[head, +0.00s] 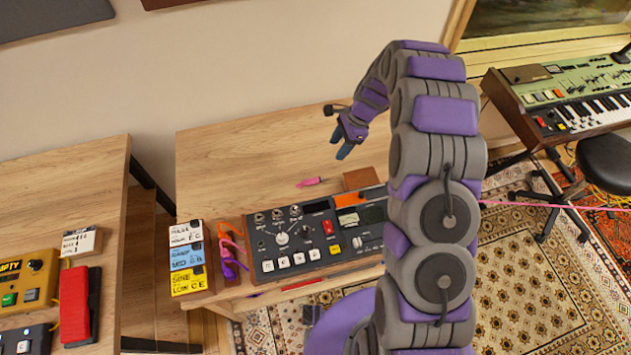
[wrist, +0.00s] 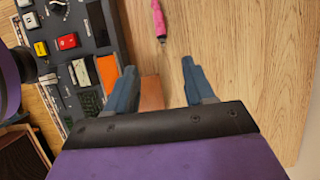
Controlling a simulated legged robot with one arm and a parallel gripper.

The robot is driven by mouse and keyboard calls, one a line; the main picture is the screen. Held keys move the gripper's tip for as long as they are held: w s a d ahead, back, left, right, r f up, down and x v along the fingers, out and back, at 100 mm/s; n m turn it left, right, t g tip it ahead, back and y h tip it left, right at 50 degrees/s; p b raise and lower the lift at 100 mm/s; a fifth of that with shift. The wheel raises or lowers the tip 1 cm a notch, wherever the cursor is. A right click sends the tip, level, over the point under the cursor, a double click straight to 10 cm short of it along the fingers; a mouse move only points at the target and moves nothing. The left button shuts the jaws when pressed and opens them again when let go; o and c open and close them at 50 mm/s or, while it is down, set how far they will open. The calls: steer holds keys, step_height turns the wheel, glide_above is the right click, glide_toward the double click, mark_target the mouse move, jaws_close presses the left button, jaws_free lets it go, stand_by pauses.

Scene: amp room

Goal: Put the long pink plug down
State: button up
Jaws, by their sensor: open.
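The long pink plug (head: 311,182) lies on the wooden table (head: 240,160), behind the grey control box. It also shows in the wrist view (wrist: 158,20), beyond my fingertips, with its darker tip toward me. My gripper (head: 347,140) is above the table, a little to the right of the plug. In the wrist view my gripper (wrist: 158,75) has its two blue fingers spread wide, with nothing between them. The plug is apart from both fingers.
A grey control box (head: 315,238) with knobs and buttons stands along the table's front. A brown block (head: 362,179) sits behind it. Colored label boxes (head: 187,258) and orange and purple items (head: 231,255) are at the left. The table's back left is clear.

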steer(key=b, duration=0.3)
glide_above(317, 179)
steer(key=d, duration=0.2)
steer(key=f, duration=1)
steer(key=shift+w+d+f, duration=0.1)
steer(key=shift+w+f, duration=0.2)
steer(key=shift+b+x, duration=0.7)
steer(key=shift+x, duration=2)
steer(key=shift+w, duration=0.1)
jaws_close()
